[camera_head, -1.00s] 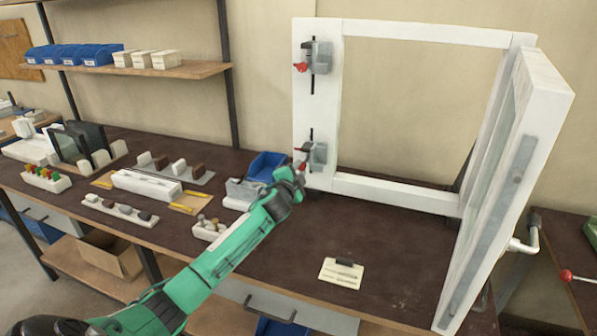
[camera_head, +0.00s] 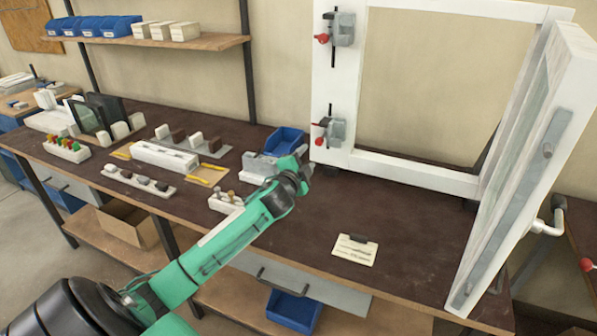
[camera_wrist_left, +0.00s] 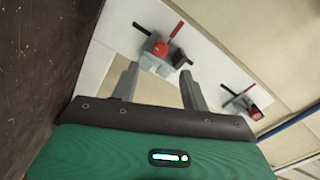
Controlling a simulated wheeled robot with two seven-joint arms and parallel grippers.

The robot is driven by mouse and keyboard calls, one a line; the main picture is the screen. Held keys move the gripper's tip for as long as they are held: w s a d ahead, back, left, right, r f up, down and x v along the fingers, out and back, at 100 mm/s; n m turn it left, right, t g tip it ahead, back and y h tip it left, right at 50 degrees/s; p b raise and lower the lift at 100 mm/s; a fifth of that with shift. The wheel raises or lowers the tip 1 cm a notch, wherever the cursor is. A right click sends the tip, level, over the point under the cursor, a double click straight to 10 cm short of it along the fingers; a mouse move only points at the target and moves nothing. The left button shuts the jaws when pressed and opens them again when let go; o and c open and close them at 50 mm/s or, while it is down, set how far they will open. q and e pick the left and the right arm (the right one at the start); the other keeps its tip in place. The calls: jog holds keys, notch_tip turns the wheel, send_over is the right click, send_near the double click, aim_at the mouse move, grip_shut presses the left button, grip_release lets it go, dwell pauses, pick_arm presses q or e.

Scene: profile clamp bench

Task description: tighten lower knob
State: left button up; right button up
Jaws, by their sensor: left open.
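The lower red knob (camera_head: 320,141) sits on the lower grey clamp (camera_head: 337,130), on the left post of the white frame (camera_head: 323,88). The upper red knob (camera_head: 322,38) is on a like clamp above it. My left gripper (camera_head: 303,162) is just left of and below the lower knob in the head view, apart from it in the picture. In the left wrist view its two fingers (camera_wrist_left: 160,90) are spread and empty. The lower knob (camera_wrist_left: 160,48) shows beyond them, with the upper knob (camera_wrist_left: 256,115) farther right. My right gripper is out of view.
A blue bin (camera_head: 284,141) stands behind my left gripper. A small block with knobs (camera_head: 226,201) is beside my forearm. A label card (camera_head: 356,249) lies on the brown bench. An open white sash (camera_head: 530,165) stands at the right. The bench before the frame is mostly clear.

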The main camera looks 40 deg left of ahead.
pick_arm(q)
jog(key=shift+b+v, duration=0.35)
jog(key=shift+v, duration=2.35)
